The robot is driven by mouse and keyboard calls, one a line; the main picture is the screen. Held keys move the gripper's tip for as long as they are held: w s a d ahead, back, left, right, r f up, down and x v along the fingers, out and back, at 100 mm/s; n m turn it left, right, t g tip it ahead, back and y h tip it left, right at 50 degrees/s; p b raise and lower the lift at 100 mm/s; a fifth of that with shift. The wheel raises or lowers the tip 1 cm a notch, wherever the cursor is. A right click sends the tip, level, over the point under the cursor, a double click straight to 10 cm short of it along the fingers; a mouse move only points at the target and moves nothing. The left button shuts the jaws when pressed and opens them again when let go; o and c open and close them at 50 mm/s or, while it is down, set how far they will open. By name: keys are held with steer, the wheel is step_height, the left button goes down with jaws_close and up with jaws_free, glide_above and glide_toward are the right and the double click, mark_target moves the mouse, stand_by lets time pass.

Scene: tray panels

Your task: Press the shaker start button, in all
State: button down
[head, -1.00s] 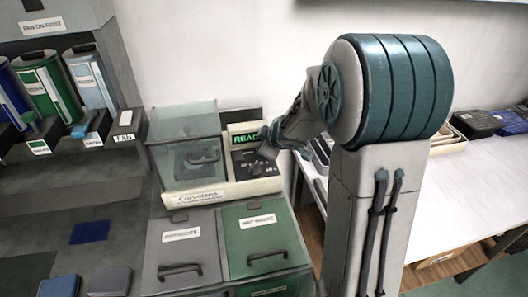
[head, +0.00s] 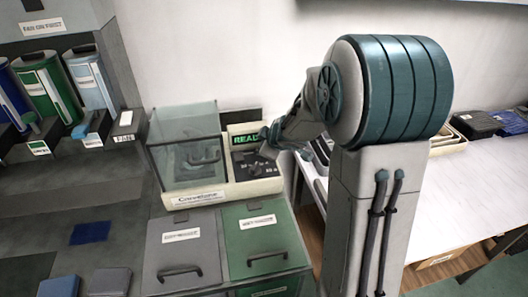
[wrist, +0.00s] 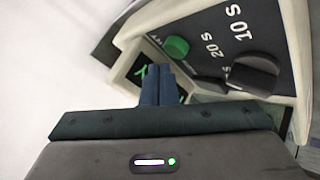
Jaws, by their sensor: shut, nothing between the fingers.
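The shaker (head: 224,192) is a cream unit with a clear hinged cover (head: 184,150) on its left, which is down. Its dark control panel (head: 243,158) is on the right, under a display (head: 244,140) with green READY lettering. In the wrist view, the green round start button (wrist: 176,47) stands on the panel, beside a dark knob (wrist: 252,74) with 10 S and 20 S marks. My gripper (wrist: 160,70) is shut and empty. Its fingertips appear just below the button in that view, overlapping the display (wrist: 143,72); contact cannot be told. My arm hides the button in the head view.
Grey (head: 182,250) and green (head: 262,240) handled bins stand in front of the shaker. Several coloured dispensers (head: 45,88) stand at the left. A white table (head: 465,165) with trays is at the right, behind my arm. White wall lies behind.

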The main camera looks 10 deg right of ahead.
steer(key=shift+f, duration=0.15)
stand_by(0.5)
steer(key=shift+f+b, duration=0.3)
